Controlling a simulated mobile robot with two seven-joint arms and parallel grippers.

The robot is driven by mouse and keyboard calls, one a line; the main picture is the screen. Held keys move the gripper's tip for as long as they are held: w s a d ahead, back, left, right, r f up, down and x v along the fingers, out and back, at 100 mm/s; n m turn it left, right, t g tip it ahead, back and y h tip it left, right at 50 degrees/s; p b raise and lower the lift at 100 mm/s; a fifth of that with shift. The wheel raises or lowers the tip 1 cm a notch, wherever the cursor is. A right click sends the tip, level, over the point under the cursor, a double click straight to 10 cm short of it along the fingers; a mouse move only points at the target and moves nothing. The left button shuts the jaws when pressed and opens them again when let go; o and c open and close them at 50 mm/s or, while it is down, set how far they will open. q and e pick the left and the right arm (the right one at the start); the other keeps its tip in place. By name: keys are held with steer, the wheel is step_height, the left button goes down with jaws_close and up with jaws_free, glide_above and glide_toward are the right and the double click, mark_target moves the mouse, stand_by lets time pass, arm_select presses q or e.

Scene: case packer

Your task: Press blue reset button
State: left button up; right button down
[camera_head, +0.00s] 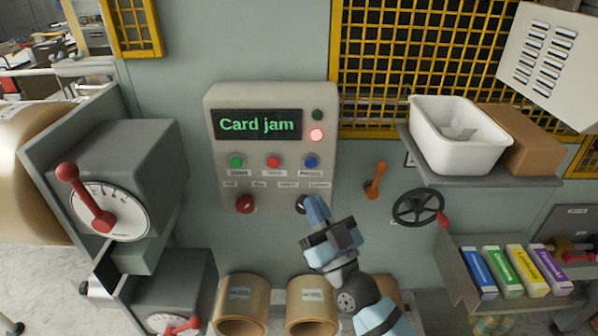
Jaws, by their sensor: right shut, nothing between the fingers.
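A grey control panel (218,172) is fixed to the wall. Its screen (258,124) reads "Card jam" in green letters. A blue button (311,161) is at the right end of a row, beside a red button (273,161) and a green button (236,161). My right gripper (315,208) is shut and empty, below the blue button and apart from it in the picture. It overlaps a dark knob (300,204) on the panel's lower right; I cannot tell whether they touch. My left gripper is not in view.
A pink-red lamp (317,135) glows below a dark green one (318,115). An orange lever (376,181) and a black handwheel (417,206) are to the right. A white bin (452,150) sits on a shelf. A red-handled dial box (110,205) is at left.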

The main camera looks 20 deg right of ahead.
mark_target(311, 163)
steer(key=shift+w+d+r+b, duration=0.1)
steer(key=shift+w+d+b, duration=0.3)
steer(key=shift+w, duration=1.05)
steer(key=shift+w+d+r+b, duration=0.1)
steer(key=shift+w+d+b, duration=0.3)
steer(key=shift+w, duration=1)
steer(key=shift+w+d+r+b, duration=0.1)
steer(key=shift+w+d+b, duration=0.3)
steer(key=shift+w, duration=1.05)
steer(key=shift+d, duration=0.1)
steer(key=shift+w+d, duration=0.1)
steer(key=shift+w, duration=0.3)
steer(key=shift+w+d, duration=0.1)
steer(key=shift+w, duration=0.3)
steer(key=shift+s, duration=0.15)
steer(key=shift+s+a+p, duration=0.25)
steer(key=shift+s+p, duration=0.2)
steer(key=shift+s, duration=0.25)
